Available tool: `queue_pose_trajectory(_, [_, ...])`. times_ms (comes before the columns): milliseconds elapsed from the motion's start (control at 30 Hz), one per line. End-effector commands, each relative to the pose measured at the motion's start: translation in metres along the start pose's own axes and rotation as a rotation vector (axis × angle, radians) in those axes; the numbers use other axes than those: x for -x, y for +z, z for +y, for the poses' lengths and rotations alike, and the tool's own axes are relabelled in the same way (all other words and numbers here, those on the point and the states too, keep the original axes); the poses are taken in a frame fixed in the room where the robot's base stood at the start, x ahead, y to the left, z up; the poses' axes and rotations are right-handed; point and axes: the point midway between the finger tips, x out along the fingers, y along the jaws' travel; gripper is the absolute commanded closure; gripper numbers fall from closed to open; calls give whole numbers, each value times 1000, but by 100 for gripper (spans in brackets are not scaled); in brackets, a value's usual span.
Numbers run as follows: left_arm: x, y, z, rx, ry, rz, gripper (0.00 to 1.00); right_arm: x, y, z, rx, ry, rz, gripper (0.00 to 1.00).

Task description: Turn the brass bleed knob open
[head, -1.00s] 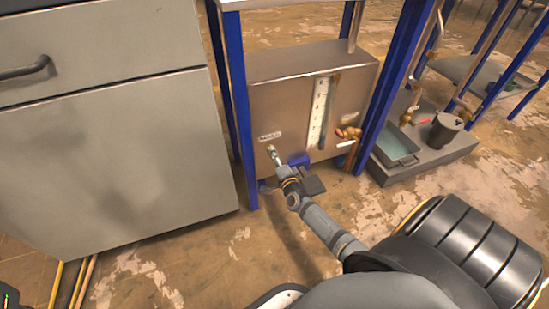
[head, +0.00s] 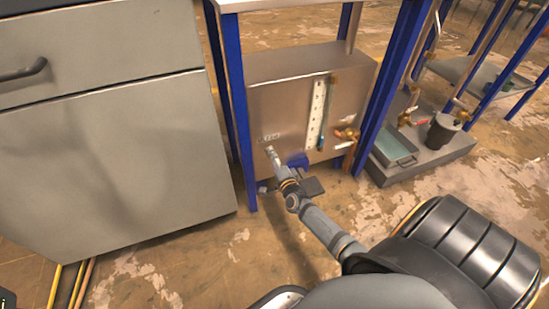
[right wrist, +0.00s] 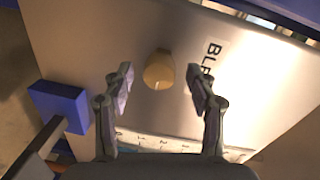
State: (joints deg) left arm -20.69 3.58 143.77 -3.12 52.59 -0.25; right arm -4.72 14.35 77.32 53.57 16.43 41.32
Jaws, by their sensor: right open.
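The brass bleed knob (right wrist: 159,70) is a small round knob on the front of the metal tank (head: 285,103), beside printed letters starting "BL". In the right wrist view it lies between the two fingers of my right gripper (right wrist: 161,82), with a gap on each side. That gripper is open and holds nothing. In the head view my right gripper (head: 271,153) is at the lower left of the tank's front, just below a small label (head: 268,138). It mostly hides the knob there. My left gripper is not in view.
A white scale strip (head: 316,112) and brass valve (head: 346,133) are right of the gripper. A blue part (head: 297,161) sits low beside it, also seen in the right wrist view (right wrist: 60,106). Blue posts (head: 239,115) flank the tank. A grey cabinet (head: 110,160) stands left.

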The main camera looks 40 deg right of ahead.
Motion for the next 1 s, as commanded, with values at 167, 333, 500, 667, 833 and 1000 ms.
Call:
queue_pose_trajectory(167, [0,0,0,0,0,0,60,24,0,2,0,3,-1,43])
queue_pose_trajectory(333, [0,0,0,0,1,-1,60,68,0,2,0,3,-2,43])
queue_pose_trajectory(500, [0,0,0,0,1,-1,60,102,0,1,1,2,-1,43])
queue_pose_trajectory(667, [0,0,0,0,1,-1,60,117,0,1,-1,2,0,43])
queue_pose_trajectory(833, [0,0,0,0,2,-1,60,120,0,0,-1,0,0,43])
queue_pose_trajectory(1000, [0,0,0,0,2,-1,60,120,0,0,-1,1,0,43])
